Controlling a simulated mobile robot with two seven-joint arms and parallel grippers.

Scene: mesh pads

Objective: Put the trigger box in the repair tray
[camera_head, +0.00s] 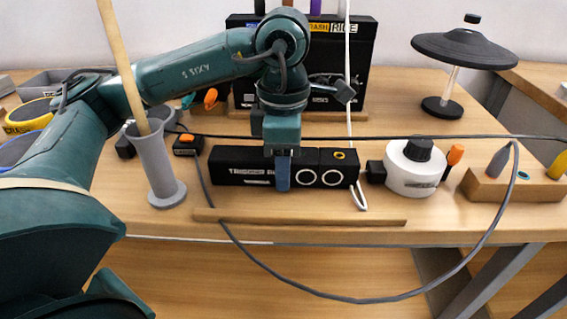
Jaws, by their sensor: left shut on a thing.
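Whether the box touches the table is hard to tell. A grey tray (50,84) at the back left, partly hidden behind my left arm, may be the repair tray; I see no label on it. My right gripper is not in view.
A grey holder (156,165) with a wooden stick stands left of the box, and a white round device (415,170) right of it. A black labelled case (243,50) stands behind. A dark cable loops across the front. A wooden block (510,188) sits at right.

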